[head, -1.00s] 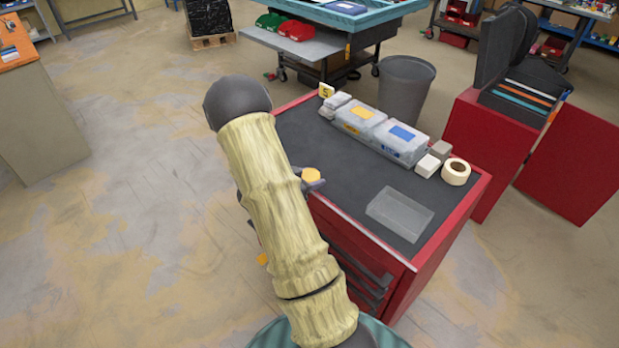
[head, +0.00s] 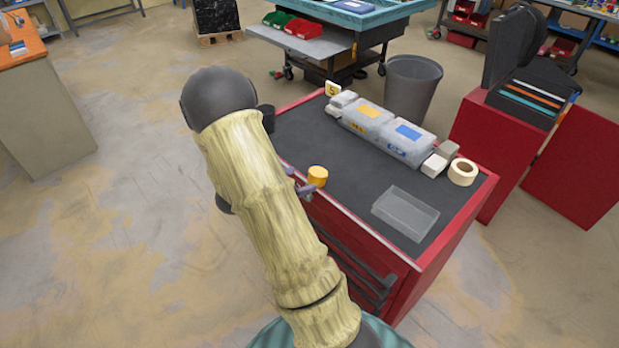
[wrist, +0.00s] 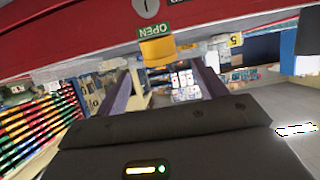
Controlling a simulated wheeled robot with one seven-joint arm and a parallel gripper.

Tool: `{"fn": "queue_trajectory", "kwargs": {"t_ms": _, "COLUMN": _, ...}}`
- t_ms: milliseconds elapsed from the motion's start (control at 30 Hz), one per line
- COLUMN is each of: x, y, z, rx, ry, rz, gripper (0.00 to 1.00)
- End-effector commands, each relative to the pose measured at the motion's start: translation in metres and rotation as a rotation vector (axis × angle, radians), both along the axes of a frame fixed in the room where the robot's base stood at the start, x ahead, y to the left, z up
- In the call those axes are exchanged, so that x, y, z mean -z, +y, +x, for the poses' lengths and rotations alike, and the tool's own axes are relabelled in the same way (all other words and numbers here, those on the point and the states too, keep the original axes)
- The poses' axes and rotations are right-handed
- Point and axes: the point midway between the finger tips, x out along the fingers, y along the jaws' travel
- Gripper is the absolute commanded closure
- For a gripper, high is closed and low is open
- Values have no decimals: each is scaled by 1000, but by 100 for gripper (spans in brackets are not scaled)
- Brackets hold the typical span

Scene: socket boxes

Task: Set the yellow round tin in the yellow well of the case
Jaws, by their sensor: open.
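The yellow round tin (head: 317,176) stands upright at the near left edge of the dark cabinet top. In the wrist view, which is upside down, the tin (wrist: 157,50) shows ahead, roughly between my two purple-grey fingers. My gripper (head: 304,190) is open and empty, just left of and below the tin in the head view; my arm hides most of it. The fingers look apart from the tin. A dark open case (head: 525,100) with coloured strips sits on a red cabinet at the right. I cannot make out a yellow well in it.
A tape roll (head: 462,172) and a clear shallow tray (head: 405,213) lie at the right. The middle of the top is bare.

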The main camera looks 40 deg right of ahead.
Motion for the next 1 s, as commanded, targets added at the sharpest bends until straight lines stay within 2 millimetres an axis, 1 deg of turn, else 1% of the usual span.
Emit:
{"fn": "queue_trajectory", "kwargs": {"t_ms": 33, "x": -4, "y": 11, "z": 0, "rx": -5, "ry": -1, "rz": 0, "gripper": 29}}
{"fn": "queue_trajectory", "kwargs": {"t_ms": 100, "x": -9, "y": 22, "z": -1, "rx": -4, "ry": -1, "rz": 1, "gripper": 29}}
{"fn": "queue_trajectory", "kwargs": {"t_ms": 200, "x": -14, "y": 35, "z": -3, "rx": -2, "ry": -1, "rz": 0, "gripper": 29}}
{"fn": "queue_trajectory", "kwargs": {"t_ms": 300, "x": -18, "y": 43, "z": -3, "rx": -1, "ry": 1, "rz": 1, "gripper": 29}}
{"fn": "queue_trajectory", "kwargs": {"t_ms": 867, "x": -18, "y": 45, "z": -4, "rx": 1, "ry": 1, "rz": 1, "gripper": 29}}
{"fn": "queue_trajectory", "kwargs": {"t_ms": 1000, "x": -19, "y": 46, "z": 0, "rx": -23, "ry": -7, "rz": 14, "gripper": 29}}
